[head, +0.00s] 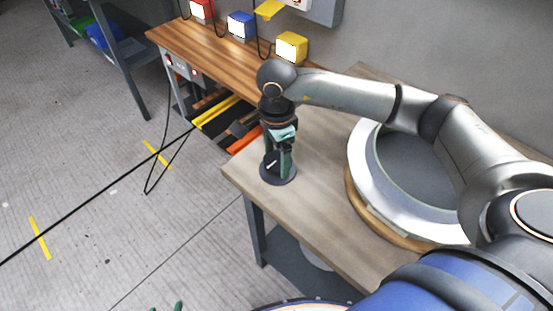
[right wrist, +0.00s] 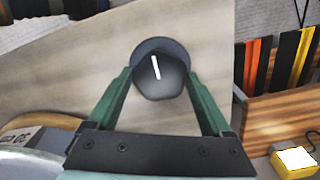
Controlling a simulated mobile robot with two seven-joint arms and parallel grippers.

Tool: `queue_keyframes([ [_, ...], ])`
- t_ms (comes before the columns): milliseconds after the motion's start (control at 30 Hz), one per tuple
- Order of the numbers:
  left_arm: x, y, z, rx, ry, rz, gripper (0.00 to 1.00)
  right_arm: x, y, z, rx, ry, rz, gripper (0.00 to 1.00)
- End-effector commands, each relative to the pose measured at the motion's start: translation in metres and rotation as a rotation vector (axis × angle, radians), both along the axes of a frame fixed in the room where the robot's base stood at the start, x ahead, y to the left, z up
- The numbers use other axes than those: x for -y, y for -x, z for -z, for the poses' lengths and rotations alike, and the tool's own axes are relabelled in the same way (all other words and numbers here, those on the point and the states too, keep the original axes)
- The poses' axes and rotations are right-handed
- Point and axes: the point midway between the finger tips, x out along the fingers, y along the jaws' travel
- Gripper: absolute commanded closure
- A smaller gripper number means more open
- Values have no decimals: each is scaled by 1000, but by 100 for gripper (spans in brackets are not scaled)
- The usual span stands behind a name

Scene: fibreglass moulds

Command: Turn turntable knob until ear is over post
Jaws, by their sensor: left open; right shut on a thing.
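The knob (head: 272,162) is black with a white line and stands on a dark round base near the table's left corner. My right gripper (head: 279,165) points down over it. In the right wrist view its green fingers lie on both sides of the knob (right wrist: 160,82), shut on it, and the white line is nearly upright, tilted slightly left. The turntable (head: 362,165) is a large disc with a pale ring on a wooden round base, partly hidden by my right arm. I cannot clearly make out the ear or the post. My left gripper (head: 166,306) shows only its green tips, open, at the bottom edge.
The grey-brown table (head: 310,210) is clear between knob and turntable. Behind it is a wooden bench (head: 210,48) with red, blue and yellow boxes (head: 291,46). Orange and yellow strips (head: 216,110) lie beside the table.

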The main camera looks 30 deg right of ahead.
Motion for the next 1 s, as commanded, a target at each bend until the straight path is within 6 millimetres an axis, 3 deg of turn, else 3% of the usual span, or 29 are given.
queue_keyframes([
  [633,1,-7,0,12,0,5,34,-1,-1,-2,4,-5,-50,72],
  [667,1,-7,0,12,0,5,34,-1,-1,-2,4,-4,-50,13],
  [800,1,-5,1,9,0,6,34,-1,0,-1,3,-3,-49,0],
  [1000,1,-3,2,5,-1,5,34,0,0,-1,2,-2,-49,0],
])
